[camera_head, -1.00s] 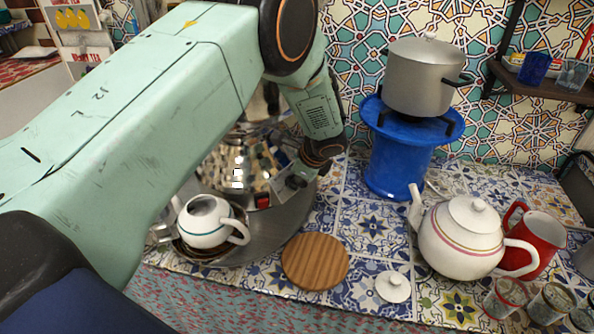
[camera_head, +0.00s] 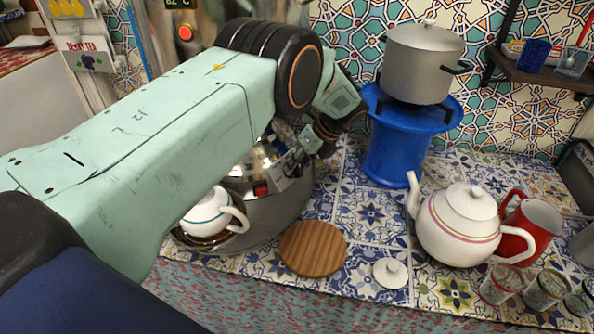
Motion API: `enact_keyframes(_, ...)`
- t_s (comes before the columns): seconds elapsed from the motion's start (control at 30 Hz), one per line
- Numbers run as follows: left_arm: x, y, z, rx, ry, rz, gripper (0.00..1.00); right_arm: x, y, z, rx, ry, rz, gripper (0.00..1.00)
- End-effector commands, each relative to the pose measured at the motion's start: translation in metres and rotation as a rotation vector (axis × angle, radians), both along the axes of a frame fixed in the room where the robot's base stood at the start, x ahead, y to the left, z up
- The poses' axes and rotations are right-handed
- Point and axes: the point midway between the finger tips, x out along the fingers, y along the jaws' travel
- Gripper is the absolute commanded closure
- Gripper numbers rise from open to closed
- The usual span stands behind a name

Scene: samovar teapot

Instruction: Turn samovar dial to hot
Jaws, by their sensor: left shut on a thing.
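The shiny steel samovar (camera_head: 285,208) stands on the tiled counter, mostly hidden behind my left arm. The dial's setting cannot be read. A white teapot with a green band (camera_head: 208,215) sits on the samovar's left side, partly covered by my arm. My right gripper is not in view.
A round wooden board (camera_head: 313,249) and a white lid (camera_head: 390,273) lie in front. A white teapot (camera_head: 458,228), a red mug (camera_head: 533,230) and several glasses stand right. A blue stand (camera_head: 398,150) bears a grey pot (camera_head: 422,65). A red button (camera_head: 184,33) shows behind.

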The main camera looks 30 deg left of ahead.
Motion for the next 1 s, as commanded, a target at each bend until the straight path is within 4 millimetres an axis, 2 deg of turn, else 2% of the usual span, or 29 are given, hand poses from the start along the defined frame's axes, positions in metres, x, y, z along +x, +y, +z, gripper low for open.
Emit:
enact_keyframes(0.03,0.000,-0.001,-0.004,0.005,0.020,-0.017,1.00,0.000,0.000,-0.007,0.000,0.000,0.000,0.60)
enact_keyframes(0.3,0.001,-0.001,-0.003,0.019,0.094,-0.076,1.00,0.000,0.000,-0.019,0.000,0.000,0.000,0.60)
enact_keyframes(0.87,0.001,-0.001,-0.001,0.023,0.115,-0.092,1.00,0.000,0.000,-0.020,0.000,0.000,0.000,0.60)
enact_keyframes(0.9,0.001,-0.001,-0.001,0.023,0.115,-0.092,0.69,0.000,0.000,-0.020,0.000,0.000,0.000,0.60)
enact_keyframes(1.0,0.001,-0.001,-0.001,0.023,0.115,-0.091,0.63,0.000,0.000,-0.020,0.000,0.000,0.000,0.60)
